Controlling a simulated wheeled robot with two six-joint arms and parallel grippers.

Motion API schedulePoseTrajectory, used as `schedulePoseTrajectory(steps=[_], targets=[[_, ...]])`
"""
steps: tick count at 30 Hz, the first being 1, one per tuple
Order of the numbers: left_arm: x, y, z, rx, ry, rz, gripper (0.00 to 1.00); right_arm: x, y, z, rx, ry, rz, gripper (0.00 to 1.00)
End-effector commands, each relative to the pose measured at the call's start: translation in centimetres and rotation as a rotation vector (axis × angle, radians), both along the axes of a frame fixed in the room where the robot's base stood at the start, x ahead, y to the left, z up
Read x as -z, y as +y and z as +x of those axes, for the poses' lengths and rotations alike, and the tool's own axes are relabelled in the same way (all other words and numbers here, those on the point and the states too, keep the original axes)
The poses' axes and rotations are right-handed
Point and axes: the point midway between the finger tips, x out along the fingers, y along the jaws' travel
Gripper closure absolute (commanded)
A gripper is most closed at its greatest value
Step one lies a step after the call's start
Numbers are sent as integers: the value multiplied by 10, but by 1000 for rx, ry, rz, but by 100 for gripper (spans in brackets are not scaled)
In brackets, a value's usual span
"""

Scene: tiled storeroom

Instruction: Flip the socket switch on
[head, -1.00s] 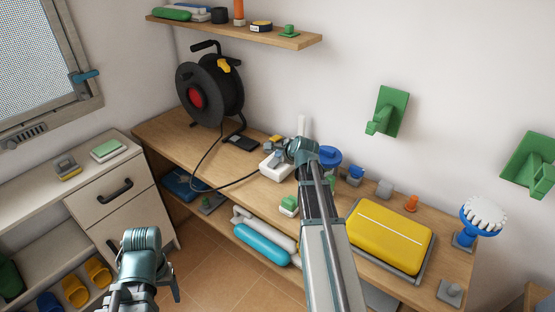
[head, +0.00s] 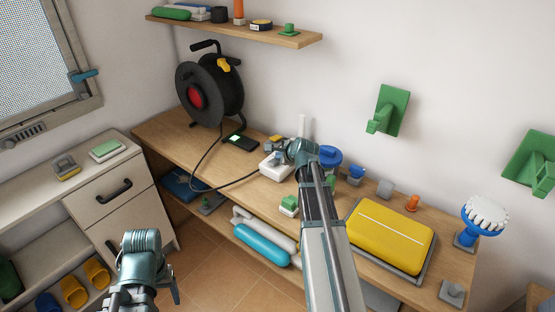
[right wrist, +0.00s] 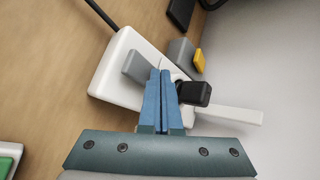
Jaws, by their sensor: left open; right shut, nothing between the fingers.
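The white socket block (head: 275,166) lies on the wooden bench, with a black cable from the reel side. It fills the middle of the right wrist view (right wrist: 113,68). A grey raised piece (right wrist: 138,66) and a black plug (right wrist: 194,93) sit on it; I cannot tell which part is the switch. My right gripper (right wrist: 161,76) is shut and empty, its tips at the block's top between these two pieces; contact is unclear. It hides part of the block in the head view. My left gripper (head: 152,282) is open and empty, low at the left, away from the bench.
A black device (head: 240,143) with a lit pale-green screen lies behind the block. A cable reel (head: 210,87) stands at the back left. A yellow case (head: 390,236) and several small items occupy the bench's right. A white upright bar (right wrist: 228,112) is close beside my right gripper.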

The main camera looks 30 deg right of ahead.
Motion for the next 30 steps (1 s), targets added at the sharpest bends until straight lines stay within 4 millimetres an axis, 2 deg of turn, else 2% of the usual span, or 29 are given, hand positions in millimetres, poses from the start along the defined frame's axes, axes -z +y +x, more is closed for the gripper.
schedulePoseTrajectory(steps=[8, 18, 30], targets=[[-2, 0, 0, 0, 0, 0, 30, -2, 0, 0, 0, 0, 0, 100], [-19, 0, 0, 0, 0, 0, 30, -19, 3, -1, 0, -1, 0, 100], [-19, 0, 0, 0, 0, 0, 30, -19, 4, -1, 0, -1, 0, 100]])
